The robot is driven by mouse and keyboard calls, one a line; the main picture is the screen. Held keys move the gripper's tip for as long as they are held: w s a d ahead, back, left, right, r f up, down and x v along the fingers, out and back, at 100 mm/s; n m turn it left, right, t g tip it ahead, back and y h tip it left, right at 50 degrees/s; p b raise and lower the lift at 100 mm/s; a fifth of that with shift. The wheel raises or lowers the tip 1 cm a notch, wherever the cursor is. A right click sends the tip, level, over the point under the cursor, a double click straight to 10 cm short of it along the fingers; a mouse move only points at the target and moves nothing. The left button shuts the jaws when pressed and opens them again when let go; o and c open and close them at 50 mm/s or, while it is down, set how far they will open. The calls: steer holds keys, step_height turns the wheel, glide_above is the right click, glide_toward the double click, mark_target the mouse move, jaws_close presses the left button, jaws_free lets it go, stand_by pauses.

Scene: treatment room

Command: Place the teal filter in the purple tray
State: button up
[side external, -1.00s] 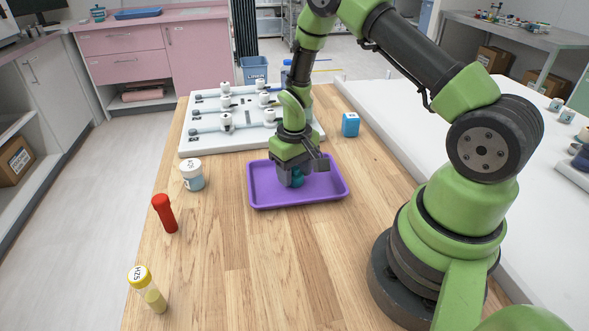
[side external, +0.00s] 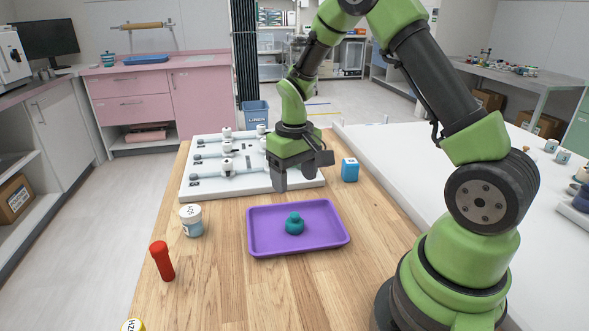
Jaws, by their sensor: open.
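The teal filter (side external: 294,224) is a small rounded piece with a narrower top. It rests on the floor of the purple tray (side external: 262,242), near the tray's middle. The shallow tray lies on the wooden table. My gripper (side external: 295,182) is open and empty, raised above and behind the filter, clear of the tray. Its fingers point down and hide part of the white board behind.
A white board with valve fittings (side external: 200,182) lies behind the tray. A blue block (side external: 349,170) stands at the back right. The table in front of the tray is clear.

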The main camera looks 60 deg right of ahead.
steer(key=s+a+r+t, duration=0.2)
steer(key=s+a+r, duration=0.1)
steer(key=r, duration=0.4)
steer(key=s+a+r+t, duration=0.2)
steer(key=s+a+r, duration=0.15)
steer(key=r, duration=0.45)
steer(key=s+a+r+t+y, duration=0.1)
steer(key=s+a+r, duration=0.1)
steer(key=s, duration=0.3)
steer(key=s+a+r+t+y, duration=0.1)
steer(key=s+a+r+t, duration=0.1)
steer(key=s+a, duration=0.1)
steer(key=shift+s+a, duration=0.25)
steer(key=shift+s, duration=0.6)
